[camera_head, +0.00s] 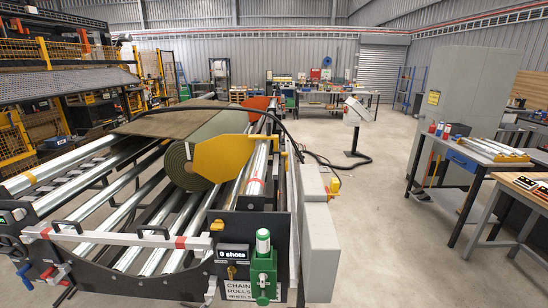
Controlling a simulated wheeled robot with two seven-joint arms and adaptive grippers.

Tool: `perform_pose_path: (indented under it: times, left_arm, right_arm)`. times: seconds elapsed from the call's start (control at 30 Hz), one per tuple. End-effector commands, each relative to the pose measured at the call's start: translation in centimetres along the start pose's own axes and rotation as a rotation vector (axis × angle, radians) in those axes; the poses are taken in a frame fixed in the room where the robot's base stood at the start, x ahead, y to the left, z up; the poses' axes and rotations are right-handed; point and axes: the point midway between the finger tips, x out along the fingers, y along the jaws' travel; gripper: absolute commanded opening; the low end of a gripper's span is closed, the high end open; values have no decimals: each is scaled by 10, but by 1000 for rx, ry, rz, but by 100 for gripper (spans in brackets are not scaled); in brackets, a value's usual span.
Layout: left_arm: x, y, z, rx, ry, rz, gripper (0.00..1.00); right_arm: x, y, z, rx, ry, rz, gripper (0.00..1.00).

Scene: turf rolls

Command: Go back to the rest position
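Neither of my grippers and neither of my arms shows in the head view. A roller machine (120,265) fills the left and middle foreground, with long shiny rollers (115,215). A rolled turf (180,168) lies across the rollers, its spiral end facing me. A flat brown-green sheet (165,122) runs back from the roll. A yellow hexagonal plate (222,158) stands at the right of the roll and hides part of it.
A green device (263,270) sits on the machine's front right corner. A blue-drawer workbench (470,160) and a second table (520,195) stand at the right, near a grey cabinet (460,95). A white console (357,112) stands mid-floor.

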Motion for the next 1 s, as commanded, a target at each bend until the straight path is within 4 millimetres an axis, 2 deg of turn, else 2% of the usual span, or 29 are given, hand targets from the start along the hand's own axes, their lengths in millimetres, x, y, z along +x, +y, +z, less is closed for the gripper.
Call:
perform_pose_path:
  times: [0.03, 0.23, 0.47, 0.6, 0.77, 1.0]
  left_arm:
    - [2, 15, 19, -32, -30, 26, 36]
    - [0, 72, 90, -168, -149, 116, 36]
    - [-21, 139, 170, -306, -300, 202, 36]
    - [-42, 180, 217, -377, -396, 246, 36]
    - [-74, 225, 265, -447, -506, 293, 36]
    - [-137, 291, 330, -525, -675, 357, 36]
  right_arm:
    - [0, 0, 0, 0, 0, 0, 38]
    - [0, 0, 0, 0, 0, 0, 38]
    - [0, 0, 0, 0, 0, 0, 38]
    - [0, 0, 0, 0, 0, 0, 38]
    - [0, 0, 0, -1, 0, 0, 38]
    - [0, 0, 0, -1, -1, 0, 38]
